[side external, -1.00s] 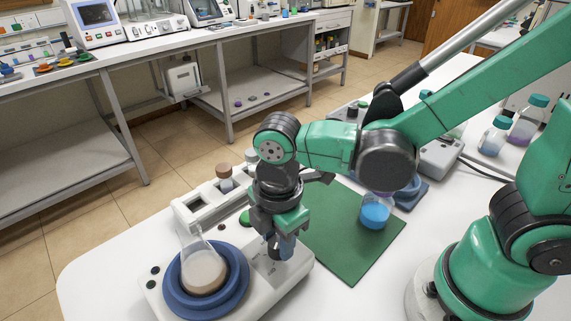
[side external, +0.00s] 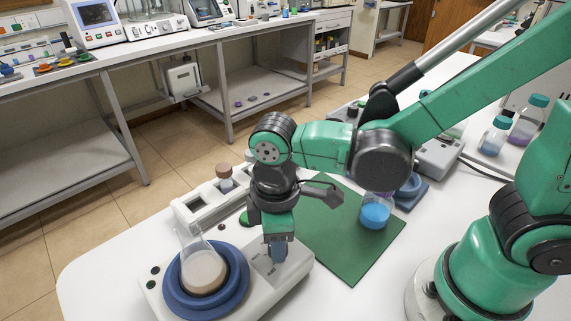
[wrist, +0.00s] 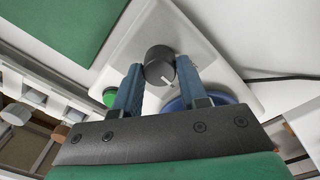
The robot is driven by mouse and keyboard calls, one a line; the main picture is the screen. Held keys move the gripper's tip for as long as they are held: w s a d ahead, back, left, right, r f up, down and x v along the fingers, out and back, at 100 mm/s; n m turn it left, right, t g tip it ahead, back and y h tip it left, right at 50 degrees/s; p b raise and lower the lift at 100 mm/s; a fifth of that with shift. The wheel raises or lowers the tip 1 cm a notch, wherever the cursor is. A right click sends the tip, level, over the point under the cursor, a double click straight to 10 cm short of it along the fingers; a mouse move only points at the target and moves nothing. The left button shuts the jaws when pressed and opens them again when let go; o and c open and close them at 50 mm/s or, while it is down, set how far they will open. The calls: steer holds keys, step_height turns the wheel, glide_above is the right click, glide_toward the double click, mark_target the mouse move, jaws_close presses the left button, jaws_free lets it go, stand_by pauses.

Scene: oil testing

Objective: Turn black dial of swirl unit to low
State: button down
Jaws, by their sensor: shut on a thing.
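The swirl unit (side external: 292,273) is a pale box at the front of the white table. Its blue round holder (side external: 172,291) carries a flask (side external: 204,272) of beige liquid. The black dial (wrist: 159,62) stands on the unit's top, with a white mark on its edge toward the lower right in the wrist view. My gripper (wrist: 159,70) is shut on the dial, with one blue finger on each side. In the side view my gripper (side external: 276,256) points down at the unit and hides the dial. The scale lettering is too small to read.
A green mat (side external: 352,245) lies beside the unit, with a flask of blue liquid (side external: 375,213) on it. A white rack (side external: 205,204) with a brown-capped vial (side external: 224,178) stands behind the unit. A green button (wrist: 109,96) is near the dial.

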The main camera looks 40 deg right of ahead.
steer(key=m, duration=0.4)
steer(key=shift+m, duration=0.4)
stand_by(0.4)
steer(key=shift+c, duration=2.4)
jaws_free()
steer(key=shift+a+r, duration=0.1)
steer(key=shift+r, duration=2.7)
steer(key=w+d+r+m+t, duration=0.2)
steer(key=d+m+t, duration=0.3)
steer(key=d, duration=0.8)
steer(key=shift+w+d+m+t, duration=0.2)
steer(key=shift+w+m+t, duration=0.1)
steer(key=shift+t, duration=0.6)
